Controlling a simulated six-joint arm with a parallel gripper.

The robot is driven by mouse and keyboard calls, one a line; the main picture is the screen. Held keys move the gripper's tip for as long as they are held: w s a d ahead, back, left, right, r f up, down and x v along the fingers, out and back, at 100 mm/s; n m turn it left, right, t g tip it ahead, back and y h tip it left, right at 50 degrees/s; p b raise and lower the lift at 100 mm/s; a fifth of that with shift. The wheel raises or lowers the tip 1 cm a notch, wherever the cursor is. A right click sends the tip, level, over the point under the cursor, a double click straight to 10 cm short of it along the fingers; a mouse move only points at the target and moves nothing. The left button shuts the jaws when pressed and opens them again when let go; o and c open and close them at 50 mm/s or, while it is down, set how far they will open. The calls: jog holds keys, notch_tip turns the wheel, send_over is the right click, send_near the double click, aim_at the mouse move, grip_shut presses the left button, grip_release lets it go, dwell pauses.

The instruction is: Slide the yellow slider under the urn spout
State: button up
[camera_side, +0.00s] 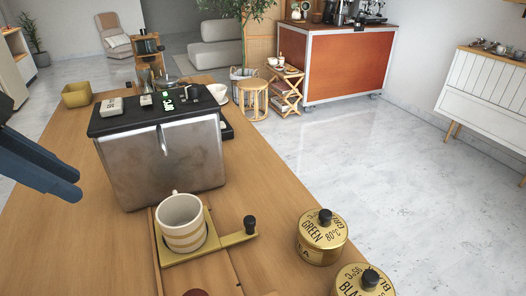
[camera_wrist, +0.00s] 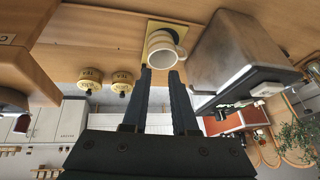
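The yellow slider (camera_side: 233,239) is a flat plate with an upright black knob (camera_side: 250,225) at its right end. It lies on a wooden track in front of the steel urn (camera_side: 190,165), and a cream striped mug (camera_side: 183,223) stands on it. The urn's small spout (camera_side: 163,140) is on its front face, above and behind the mug in the side view. My gripper (camera_wrist: 160,72) is open and empty; its dark fingers point toward the mug in the wrist view. In the side view only its blue fingers show at the left edge, apart from the slider.
Small devices sit on the urn's black top. The wooden table (camera_side: 100,245) is clear at front left.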

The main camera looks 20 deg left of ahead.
jog(key=shift+w+n, duration=0.1)
jog(key=shift+n, duration=0.2)
grip_shut()
jog(key=w+d+f+n+t+y, duration=0.2)
jog(key=w+d+f+y, duration=0.15)
jog(key=w, duration=0.55)
jog(key=s+d+f+m+h, duration=0.1)
jog(key=s+d+f+m, duration=0.15)
jog(key=d, duration=0.45)
jog(key=s+d+f+m+h, duration=0.2)
jog(key=d+f+m, duration=0.15)
jog(key=d, duration=0.35)
jog(key=shift+y, duration=0.25)
jog(key=x, duration=1)
jog(key=shift+w+f, duration=0.1)
jog(key=shift+f, duration=0.25)
jog(key=shift+w+a+r, duration=0.1)
jog(key=shift+w+a, duration=0.25)
jog(key=shift+w, duration=0.2)
jog(key=shift+w+a+r, duration=0.1)
jog(key=shift+w+a, duration=0.2)
jog(key=shift+w, duration=0.25)
jog(key=shift+w+a, duration=0.35)
jog(key=shift+w, duration=0.25)
